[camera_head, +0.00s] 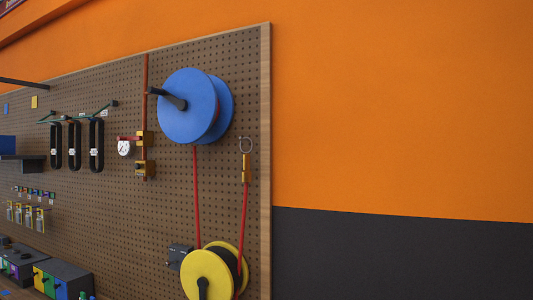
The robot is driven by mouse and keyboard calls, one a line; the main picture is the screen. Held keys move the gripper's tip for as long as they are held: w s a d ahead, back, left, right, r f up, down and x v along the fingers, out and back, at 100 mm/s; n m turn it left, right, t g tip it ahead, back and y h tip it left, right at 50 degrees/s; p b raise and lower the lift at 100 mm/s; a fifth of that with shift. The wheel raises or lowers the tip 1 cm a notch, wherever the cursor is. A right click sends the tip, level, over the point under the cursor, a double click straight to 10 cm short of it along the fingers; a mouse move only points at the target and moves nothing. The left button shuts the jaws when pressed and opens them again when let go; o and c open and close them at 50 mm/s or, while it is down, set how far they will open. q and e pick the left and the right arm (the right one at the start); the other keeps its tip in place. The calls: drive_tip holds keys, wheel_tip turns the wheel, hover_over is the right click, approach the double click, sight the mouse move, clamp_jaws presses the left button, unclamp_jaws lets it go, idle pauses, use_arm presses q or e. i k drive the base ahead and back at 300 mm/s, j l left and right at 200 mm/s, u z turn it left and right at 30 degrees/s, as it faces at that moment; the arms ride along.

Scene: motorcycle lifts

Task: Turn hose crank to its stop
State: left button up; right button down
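A blue reel (188,122) is mounted near the top right of the brown pegboard. A black crank handle (168,98) sticks out from the left part of its face. A red hose (197,195) hangs from the blue reel down behind a yellow reel (212,262) below. The yellow reel has its own black handle (203,287) low on its face, close to the bottom edge of the picture. The hose also runs from the yellow reel up to a brass fitting (245,168) at a hook. Neither of my grippers is in view.
A pressure gauge (124,148) with brass valves (145,168) is on the board left of the blue reel. Black belts (75,146) hang farther left. Coloured boxes (62,278) stand at the lower left. The orange wall (400,110) right of the board is bare.

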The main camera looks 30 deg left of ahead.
sight(182, 104)
drive_tip(key=u, duration=1.6)
drive_tip(key=z, duration=0.15)
